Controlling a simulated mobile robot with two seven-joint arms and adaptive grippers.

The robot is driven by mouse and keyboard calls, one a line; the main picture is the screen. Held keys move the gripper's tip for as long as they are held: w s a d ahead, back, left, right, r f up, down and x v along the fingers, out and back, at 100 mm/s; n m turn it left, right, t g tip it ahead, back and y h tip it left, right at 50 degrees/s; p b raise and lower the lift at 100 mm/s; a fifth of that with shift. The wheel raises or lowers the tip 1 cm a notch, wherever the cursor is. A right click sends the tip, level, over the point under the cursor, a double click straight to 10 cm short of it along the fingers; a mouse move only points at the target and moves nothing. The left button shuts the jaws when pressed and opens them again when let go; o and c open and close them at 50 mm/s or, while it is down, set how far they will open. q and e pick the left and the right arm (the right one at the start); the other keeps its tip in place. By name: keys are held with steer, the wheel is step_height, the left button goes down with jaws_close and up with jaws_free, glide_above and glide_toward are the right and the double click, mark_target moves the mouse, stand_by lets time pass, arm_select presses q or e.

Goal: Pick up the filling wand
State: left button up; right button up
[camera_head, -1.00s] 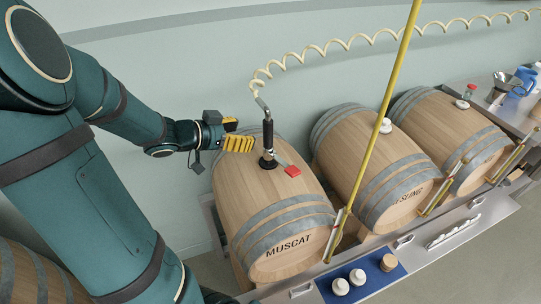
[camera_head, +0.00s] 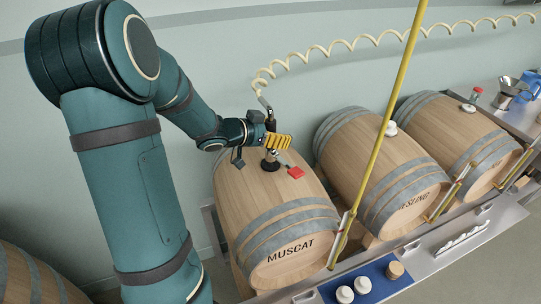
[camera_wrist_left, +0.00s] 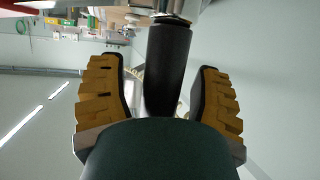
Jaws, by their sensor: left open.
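The filling wand (camera_head: 270,161) stands upright in the top of the MUSCAT barrel (camera_head: 262,203), with a black grip, a red-tipped lever (camera_head: 295,172) and a coiled cream hose at its upper end. My left gripper (camera_head: 279,142) is at the wand's grip, its yellow fingers hiding part of it. In the left wrist view the black grip (camera_wrist_left: 168,70) stands between the two open yellow fingers, with a gap showing on each side. My right gripper is in neither view.
The coiled hose (camera_head: 343,42) runs along the wall to the upper right. A yellow pole (camera_head: 385,115) slants in front of the RIESLING barrel (camera_head: 365,160). A third barrel (camera_head: 450,125) lies further right. White bungs (camera_head: 345,294) and a wooden one sit on a blue mat at the front.

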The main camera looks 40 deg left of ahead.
arm_select(q)
jaws_close()
steer(key=shift+r, duration=0.15)
stand_by(0.4)
step_height(320, 180, up, 18)
steer(key=p, duration=0.8)
